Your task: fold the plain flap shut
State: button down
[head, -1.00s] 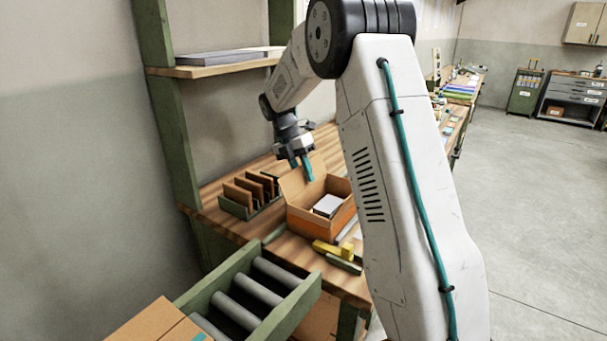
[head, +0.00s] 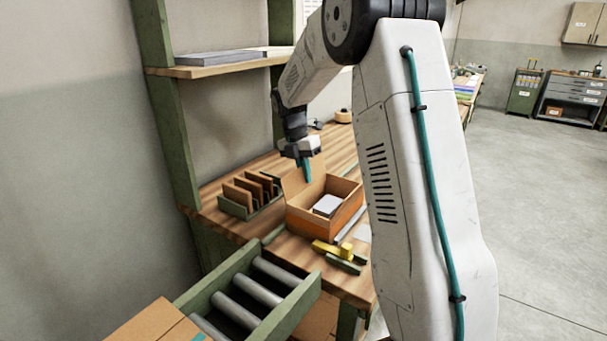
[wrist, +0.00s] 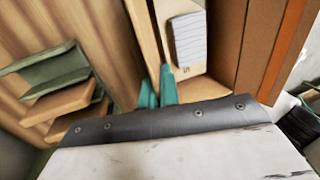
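An open cardboard box (head: 322,220) stands on the wooden bench. A plain brown flap (head: 291,183) stands up at its back left side. In the wrist view a tan cardboard edge (wrist: 146,40) runs up the picture beside the box's inside. A white-topped stack (head: 327,204) lies in the box and also shows in the wrist view (wrist: 189,40). My gripper (head: 306,172) points down just by the standing flap.
A green rack with brown dividers (head: 247,195) stands left of the box. A yellow tool (head: 332,249) lies in front of it. A roller conveyor (head: 255,290) is at the near left, with a shelf (head: 220,66) above the bench.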

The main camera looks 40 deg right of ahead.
jog(key=t, duration=0.1)
jog(key=s+t+y, duration=0.1)
jog(key=t, duration=0.2)
jog(key=shift+s+d+r+y, duration=0.1)
jog(key=shift+s+d+y, duration=0.2)
jog(key=shift+s+d, duration=0.05)
jog(key=shift+s+d+f+t+y, duration=0.15)
jog(key=shift+s+t+y, duration=0.15)
jog(key=shift+t, duration=0.6)
jog(key=shift+s+f+t+y, duration=0.1)
jog(key=shift+s+t+y, duration=0.15)
jog(key=shift+t, duration=0.65)
